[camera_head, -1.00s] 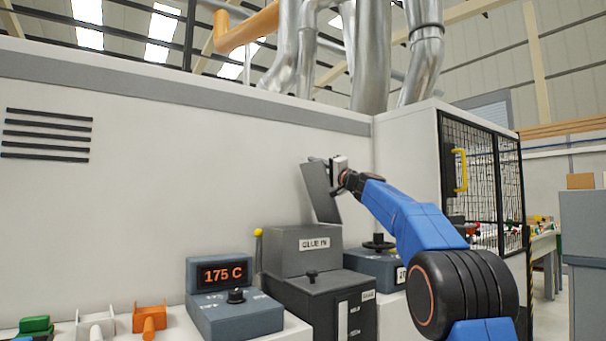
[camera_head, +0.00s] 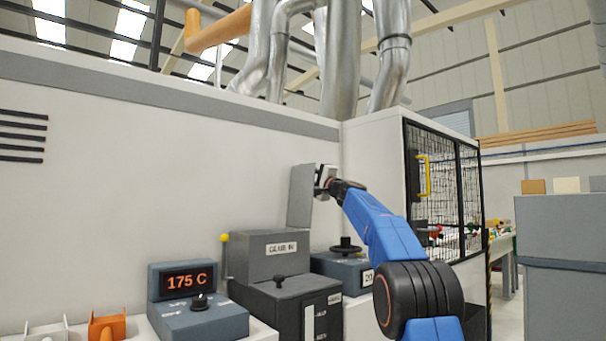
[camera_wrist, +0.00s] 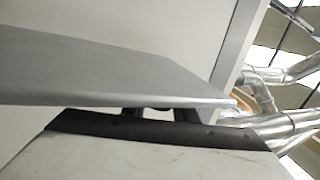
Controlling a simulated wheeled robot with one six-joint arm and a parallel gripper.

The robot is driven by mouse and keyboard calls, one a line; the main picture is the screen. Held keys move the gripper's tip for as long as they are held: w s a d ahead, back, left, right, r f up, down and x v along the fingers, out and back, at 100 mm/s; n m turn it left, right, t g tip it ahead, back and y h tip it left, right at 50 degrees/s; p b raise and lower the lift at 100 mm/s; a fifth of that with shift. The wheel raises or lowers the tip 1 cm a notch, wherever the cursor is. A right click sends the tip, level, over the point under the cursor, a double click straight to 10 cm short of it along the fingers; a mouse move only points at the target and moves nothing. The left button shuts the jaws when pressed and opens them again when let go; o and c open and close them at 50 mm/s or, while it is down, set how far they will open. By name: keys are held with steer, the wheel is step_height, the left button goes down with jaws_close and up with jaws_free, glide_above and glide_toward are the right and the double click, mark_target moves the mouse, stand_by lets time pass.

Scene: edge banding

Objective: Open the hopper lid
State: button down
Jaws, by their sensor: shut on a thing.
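The hopper is a grey box (camera_head: 256,258) with a "GLUE IN" label and a dark lower body, standing against the white machine wall in the head view. Its lid (camera_head: 301,198) is a thin grey plate standing about upright above the hopper's right rear. My gripper (camera_head: 321,181) is shut on the lid's upper right edge. In the wrist view the lid (camera_wrist: 110,70) is a broad grey plate across the picture, just above a dark finger strip of my gripper (camera_wrist: 155,128). The hopper's opening is hidden from this low angle.
A control box reading 175 C (camera_head: 198,318) stands left of the hopper. A blue-grey box with a black handwheel (camera_head: 346,248) stands close on its right. A yellow-knobbed lever (camera_head: 224,240) is at the hopper's left. A mesh-doored cabinet (camera_head: 440,190) stands farther right.

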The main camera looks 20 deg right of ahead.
steer(key=shift+f, duration=0.15)
steer(key=c, duration=1.5)
jaws_free()
steer(key=shift+w+d, duration=0.1)
steer(key=shift+o, duration=0.2)
steer(key=shift+s, duration=0.2)
steer(key=v, duration=1.7)
steer(key=shift+s, duration=0.1)
